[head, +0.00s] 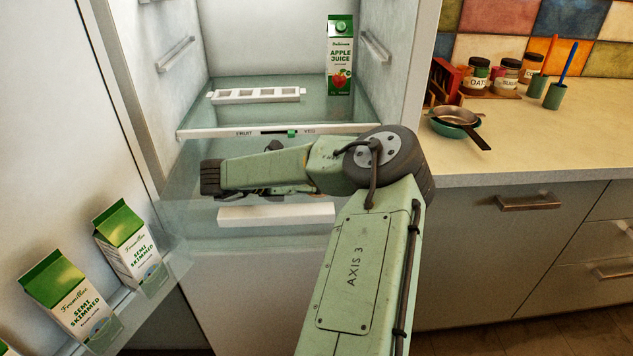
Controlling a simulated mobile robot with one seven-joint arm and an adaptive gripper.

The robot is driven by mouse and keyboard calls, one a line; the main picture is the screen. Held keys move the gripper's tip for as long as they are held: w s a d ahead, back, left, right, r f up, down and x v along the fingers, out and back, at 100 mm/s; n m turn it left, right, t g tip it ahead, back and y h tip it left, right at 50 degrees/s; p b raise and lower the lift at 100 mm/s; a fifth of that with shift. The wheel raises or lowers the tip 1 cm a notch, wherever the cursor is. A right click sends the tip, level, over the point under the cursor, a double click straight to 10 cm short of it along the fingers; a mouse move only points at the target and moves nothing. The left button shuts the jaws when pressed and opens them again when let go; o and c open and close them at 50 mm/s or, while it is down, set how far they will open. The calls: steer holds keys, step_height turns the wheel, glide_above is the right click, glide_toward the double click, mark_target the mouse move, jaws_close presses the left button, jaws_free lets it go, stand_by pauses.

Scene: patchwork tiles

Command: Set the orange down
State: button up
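No orange shows in the head view. My arm rises from the bottom, bends at a dark wheel-like joint and reaches left across the front of the open fridge. Its far part, with my gripper (268,192), lies in front of the clear drawer below the shelf. Only small dark pieces show around the pale green link, and the fingers are mostly hidden behind it. I cannot tell whether the gripper is open or shut, or whether it holds anything.
An apple juice carton (340,58) and a white rack (256,95) stand on the glass shelf (310,112). Semi-skimmed cartons (130,245) stand in the open door at left. A countertop (560,145) at right holds pans (456,120), jars and cups. The shelf's middle is clear.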

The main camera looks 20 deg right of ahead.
steer(key=o, duration=1.3)
